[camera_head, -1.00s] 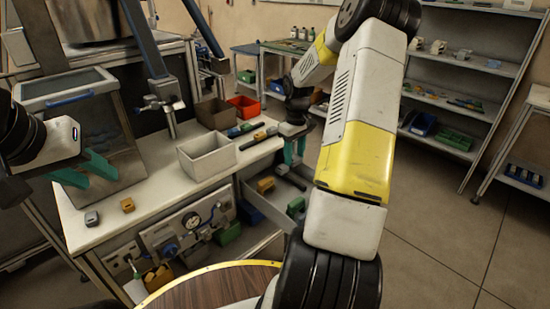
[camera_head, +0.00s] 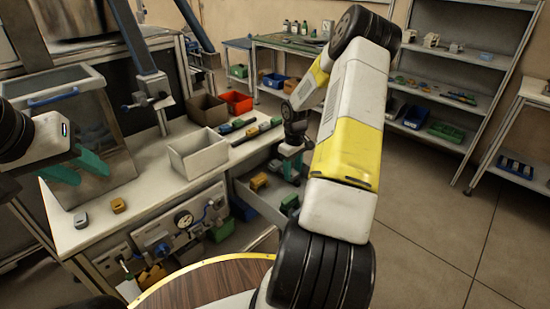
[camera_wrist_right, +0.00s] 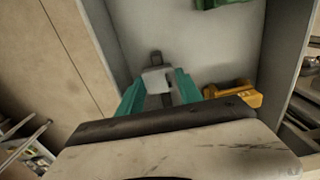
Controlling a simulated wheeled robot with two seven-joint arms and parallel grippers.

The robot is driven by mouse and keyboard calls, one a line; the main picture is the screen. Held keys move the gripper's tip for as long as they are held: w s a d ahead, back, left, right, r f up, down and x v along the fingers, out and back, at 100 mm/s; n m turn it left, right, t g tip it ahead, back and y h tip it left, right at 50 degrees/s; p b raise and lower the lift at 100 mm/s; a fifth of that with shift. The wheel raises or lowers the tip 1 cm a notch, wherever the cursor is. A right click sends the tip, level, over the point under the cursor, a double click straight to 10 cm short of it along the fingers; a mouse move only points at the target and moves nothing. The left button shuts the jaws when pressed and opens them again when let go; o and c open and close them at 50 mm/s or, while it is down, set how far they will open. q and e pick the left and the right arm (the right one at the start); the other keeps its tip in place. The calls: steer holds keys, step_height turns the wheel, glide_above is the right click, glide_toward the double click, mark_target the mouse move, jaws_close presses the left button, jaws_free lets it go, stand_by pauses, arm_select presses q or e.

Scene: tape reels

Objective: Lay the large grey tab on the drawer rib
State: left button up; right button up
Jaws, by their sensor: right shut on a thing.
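My right gripper (camera_head: 291,166) is over the open drawer (camera_head: 268,207) under the bench top. In the right wrist view its teal fingers (camera_wrist_right: 159,95) are shut on a light grey tab (camera_wrist_right: 158,77). A dark narrow bar (camera_wrist_right: 155,57), perhaps the drawer rib, shows beyond and below the tab, above the pale drawer floor. I cannot tell whether tab and bar touch. My left gripper (camera_head: 82,168) is open and empty above the left of the bench, in front of a clear-lidded box.
The drawer also holds a yellow block (camera_wrist_right: 233,94) and a green piece (camera_wrist_right: 222,3). On the bench stand a white bin (camera_head: 198,152), a smaller grey piece (camera_head: 81,219) and a yellow piece (camera_head: 118,205). Drawer walls (camera_wrist_right: 280,60) flank the right gripper.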

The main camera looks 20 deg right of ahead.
steer(key=o, duration=1.3)
steer(key=shift+f, duration=0.1)
steer(key=s+a+r+t, duration=0.1)
steer(key=a+r, duration=0.2)
steer(key=r, duration=0.8)
steer(key=s+a+r, duration=0.2)
steer(key=a+r, duration=0.1)
steer(key=r, duration=0.7)
steer(key=s+a+r+m+t, duration=0.1)
steer(key=s+a+r, duration=0.3)
steer(key=s, duration=0.3)
steer(key=s+a+r+m+t+y, duration=0.1)
steer(key=s+a+r+t, duration=0.1)
steer(key=s+a+r, duration=0.3)
steer(key=s+a+r+m+t+y, duration=0.1)
steer(key=s+a+r+m+t, duration=0.1)
steer(key=s+a+r, duration=0.2)
steer(key=shift+s+a+r, duration=0.1)
steer(key=shift+s+a, duration=0.45)
steer(key=shift+s, duration=0.35)
steer(key=shift+s+a+r, duration=0.1)
steer(key=shift+s+a, duration=0.45)
steer(key=shift+s, duration=0.3)
steer(key=shift+s+a, duration=0.55)
steer(key=shift+s, duration=0.35)
